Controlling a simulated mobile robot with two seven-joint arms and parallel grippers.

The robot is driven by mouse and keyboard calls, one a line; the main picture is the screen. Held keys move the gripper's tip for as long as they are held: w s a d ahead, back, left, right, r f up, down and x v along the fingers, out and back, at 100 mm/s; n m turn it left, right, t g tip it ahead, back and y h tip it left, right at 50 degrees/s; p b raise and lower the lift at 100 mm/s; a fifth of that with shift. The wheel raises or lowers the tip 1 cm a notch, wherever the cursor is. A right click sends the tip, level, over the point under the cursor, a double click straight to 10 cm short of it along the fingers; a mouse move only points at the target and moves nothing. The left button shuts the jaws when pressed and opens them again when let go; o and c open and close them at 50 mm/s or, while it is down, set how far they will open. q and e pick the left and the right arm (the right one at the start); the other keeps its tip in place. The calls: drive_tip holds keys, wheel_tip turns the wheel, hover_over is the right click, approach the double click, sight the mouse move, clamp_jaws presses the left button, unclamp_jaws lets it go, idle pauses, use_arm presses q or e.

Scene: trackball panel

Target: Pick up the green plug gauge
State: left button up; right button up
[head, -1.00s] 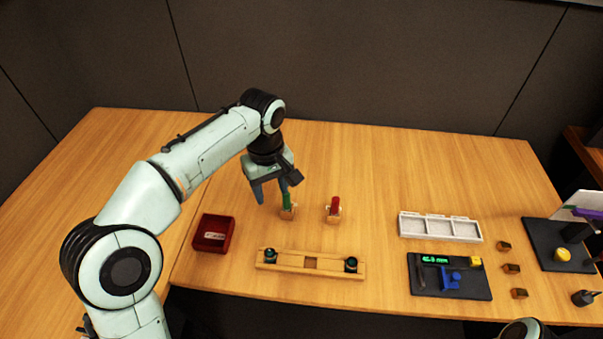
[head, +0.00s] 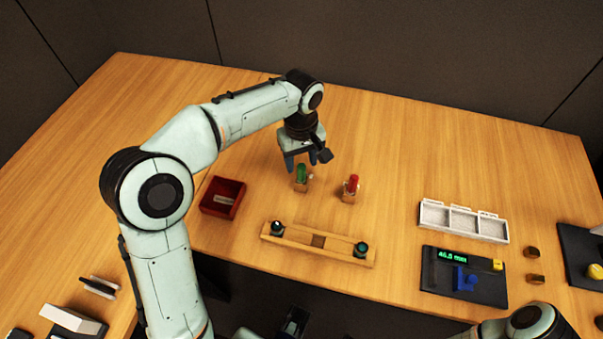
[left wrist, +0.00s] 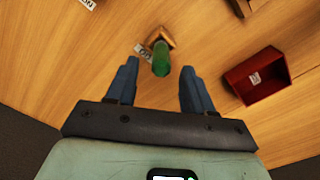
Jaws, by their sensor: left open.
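The green plug gauge (head: 301,174) stands upright in a small wooden block (head: 303,187) on the table. My left gripper (head: 301,161) is open and empty, just behind and above the gauge in the head view. In the left wrist view the green gauge (left wrist: 161,62) shows between the two spread fingers of my left gripper (left wrist: 159,72), with a gap on each side. Its wooden block (left wrist: 160,38) lies beyond it, with a white label beside it. My right gripper is not seen.
A red plug gauge (head: 352,184) stands in its own block to the right. A red bin (head: 239,205) is at left. A white tray (head: 477,236) and a black gauge stand (head: 433,283) are at right.

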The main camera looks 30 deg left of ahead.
sight(301, 176)
use_arm(q)
wheel_tip(301, 176, down, 5)
drive_tip(key=shift+s+d+r+b, duration=0.1)
drive_tip(key=shift+b, duration=0.25)
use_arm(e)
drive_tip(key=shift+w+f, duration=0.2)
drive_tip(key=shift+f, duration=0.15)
use_arm(q)
clamp_jaws()
